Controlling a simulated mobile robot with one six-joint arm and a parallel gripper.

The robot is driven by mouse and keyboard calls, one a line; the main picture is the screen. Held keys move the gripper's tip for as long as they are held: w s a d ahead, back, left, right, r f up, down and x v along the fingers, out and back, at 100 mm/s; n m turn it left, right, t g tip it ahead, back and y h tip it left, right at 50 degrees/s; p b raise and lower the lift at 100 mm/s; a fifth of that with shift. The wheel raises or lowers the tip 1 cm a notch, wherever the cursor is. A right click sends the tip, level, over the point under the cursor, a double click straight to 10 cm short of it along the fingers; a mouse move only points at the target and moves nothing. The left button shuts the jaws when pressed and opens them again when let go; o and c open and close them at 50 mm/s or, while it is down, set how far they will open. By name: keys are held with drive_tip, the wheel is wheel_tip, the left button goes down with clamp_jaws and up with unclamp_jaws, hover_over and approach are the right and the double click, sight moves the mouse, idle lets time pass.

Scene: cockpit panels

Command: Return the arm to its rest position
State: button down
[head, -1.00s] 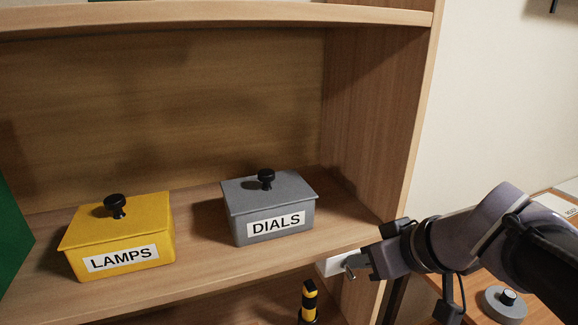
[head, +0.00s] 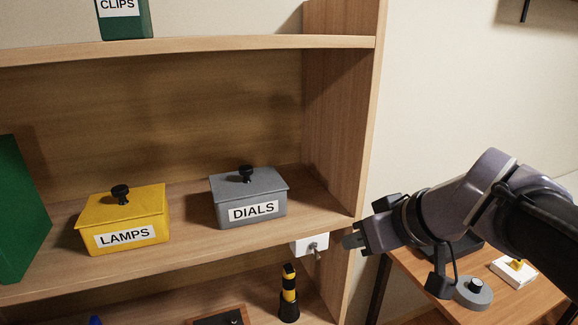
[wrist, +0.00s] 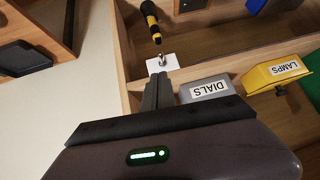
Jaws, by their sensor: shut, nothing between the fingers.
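My gripper (head: 352,241) is in front of the right end of the shelf unit in the head view. It is shut and empty. In the wrist view its closed fingers (wrist: 158,92) point toward a small white plate with a metal part on it (wrist: 162,64). In the head view that white plate (head: 302,246) sits on the shelf edge, just left of the fingertips. I cannot tell whether they touch it; a gap seems to show. My arm (head: 465,205) reaches in from the right.
A yellow LAMPS box (head: 125,222) and a grey DIALS box (head: 243,200) stand lidded on the middle shelf (head: 190,244). A wooden table (head: 420,275) with a grey knob unit (head: 473,293) lies to the right, under my arm.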

drive_tip(key=s+a+f+m+g+h+b, duration=0.1)
drive_tip(key=s+f+m+b, duration=0.2)
drive_tip(key=s+f, duration=0.5)
drive_tip(key=s+a+f+m+h+b, duration=0.1)
drive_tip(key=s+a+f+m+b, duration=0.1)
drive_tip(key=s+f+m+b, duration=0.2)
drive_tip(key=s+f+m, duration=0.1)
drive_tip(key=s+f, duration=0.2)
drive_tip(key=s, duration=0.1)
drive_tip(key=shift+a+f+g, duration=0.3)
drive_tip(key=shift+f+g, duration=0.1)
